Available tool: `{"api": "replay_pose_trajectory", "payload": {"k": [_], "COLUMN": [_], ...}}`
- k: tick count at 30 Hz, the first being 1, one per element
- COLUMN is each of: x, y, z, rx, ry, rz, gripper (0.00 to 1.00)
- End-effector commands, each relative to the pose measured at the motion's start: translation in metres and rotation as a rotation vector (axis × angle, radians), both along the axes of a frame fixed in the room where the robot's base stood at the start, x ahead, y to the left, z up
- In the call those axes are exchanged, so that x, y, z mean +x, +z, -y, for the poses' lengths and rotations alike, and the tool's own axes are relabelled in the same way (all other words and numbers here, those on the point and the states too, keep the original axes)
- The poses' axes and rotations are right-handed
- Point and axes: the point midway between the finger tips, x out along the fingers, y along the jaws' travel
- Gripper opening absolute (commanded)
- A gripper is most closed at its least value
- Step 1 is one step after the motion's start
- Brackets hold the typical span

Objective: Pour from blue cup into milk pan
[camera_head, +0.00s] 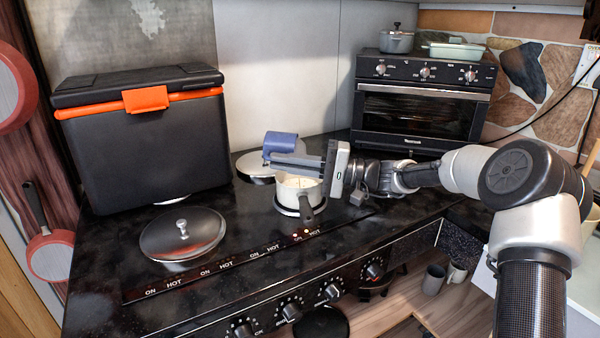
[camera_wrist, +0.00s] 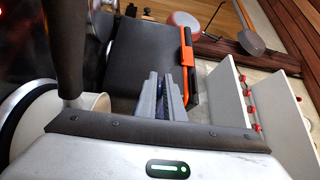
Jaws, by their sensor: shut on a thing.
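The blue cup (camera_head: 280,143) is held at the tips of my gripper (camera_head: 276,159), above the back left of the milk pan (camera_head: 299,193). The cup looks tipped over on its side; its mouth and contents do not show clearly. The pan is white with a dark handle pointing to the front, and stands on the stove's right front hob. Its inside looks pale. In the wrist view, my gripper (camera_wrist: 166,98) shows only a dark blue sliver of the cup between the fingers. The pan (camera_wrist: 90,103) is at the left there, with its handle upward in the picture.
A lidded hob or pan cover (camera_head: 182,234) lies front left on the black stove. A round pale disc (camera_head: 256,166) is behind the milk pan. A black cooler with an orange latch (camera_head: 147,140) stands at the back left, and a small oven (camera_head: 424,103) at the back right.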

Motion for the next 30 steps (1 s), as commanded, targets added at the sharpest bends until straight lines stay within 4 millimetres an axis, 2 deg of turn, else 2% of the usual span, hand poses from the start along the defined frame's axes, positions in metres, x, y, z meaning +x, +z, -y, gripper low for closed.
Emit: {"api": "replay_pose_trajectory", "payload": {"k": [30], "x": [0.0000], "y": [0.0001], "z": [0.0053], "rx": [0.114], "ry": [-0.001], "rz": [0.008], "gripper": [0.00]}}
